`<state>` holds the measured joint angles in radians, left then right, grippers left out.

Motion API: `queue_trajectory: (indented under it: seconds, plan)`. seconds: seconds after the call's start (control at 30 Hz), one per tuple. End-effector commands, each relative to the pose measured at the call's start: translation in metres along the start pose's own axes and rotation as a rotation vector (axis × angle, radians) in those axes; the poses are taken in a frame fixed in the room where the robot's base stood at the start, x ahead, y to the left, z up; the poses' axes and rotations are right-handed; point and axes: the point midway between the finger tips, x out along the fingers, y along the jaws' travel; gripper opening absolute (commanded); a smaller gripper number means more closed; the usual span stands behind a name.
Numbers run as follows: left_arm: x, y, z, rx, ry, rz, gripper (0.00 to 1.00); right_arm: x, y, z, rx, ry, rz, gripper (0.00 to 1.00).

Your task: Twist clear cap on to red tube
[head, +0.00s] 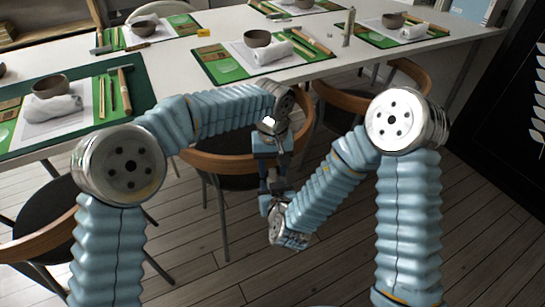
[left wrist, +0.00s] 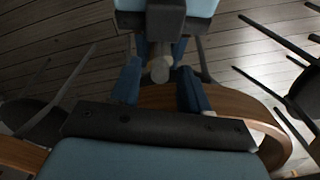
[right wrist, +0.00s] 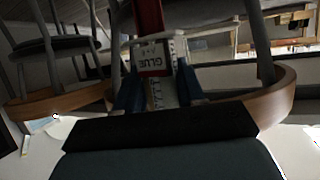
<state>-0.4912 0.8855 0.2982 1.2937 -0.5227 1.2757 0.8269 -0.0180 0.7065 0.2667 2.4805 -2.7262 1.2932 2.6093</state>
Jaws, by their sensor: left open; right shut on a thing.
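My right gripper (right wrist: 158,88) is shut on the red tube (right wrist: 150,22), which has a white label reading "GLUE" in the right wrist view. In the head view my right gripper (head: 273,196) points up from below. My left gripper (head: 271,176) hangs down just above it, and the two nearly meet. In the left wrist view my left gripper (left wrist: 160,88) is open, its fingers on either side of a small pale round piece. I cannot tell whether that piece is the clear cap or the tube's end. The tube is hidden by the grippers in the head view.
A white table (head: 330,62) behind carries place settings with bowls, towels and green mats. A small upright item (head: 348,28) stands on it. A wooden-backed chair (head: 225,163) is close behind my grippers, and another (head: 45,235) is at left.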

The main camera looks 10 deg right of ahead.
Motion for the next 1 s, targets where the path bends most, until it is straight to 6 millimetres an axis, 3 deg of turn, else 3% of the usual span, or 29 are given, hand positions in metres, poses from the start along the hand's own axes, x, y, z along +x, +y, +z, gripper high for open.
queue_trajectory:
  seconds: [0.33,0.67,1.0]
  plan:
    - [0.0046,0.0002,0.0002,0.001,0.001,0.001,0.45,0.0000,0.0000,-0.0001,0.000,0.000,0.000,0.00]
    - [0.0044,0.0002,0.0002,0.001,0.001,0.001,0.00,0.0000,0.0000,-0.0001,0.000,0.000,0.000,0.00]
    - [0.0043,0.0002,0.0001,0.007,0.001,0.001,0.00,0.0000,0.0000,-0.0001,0.000,0.000,0.000,0.00]
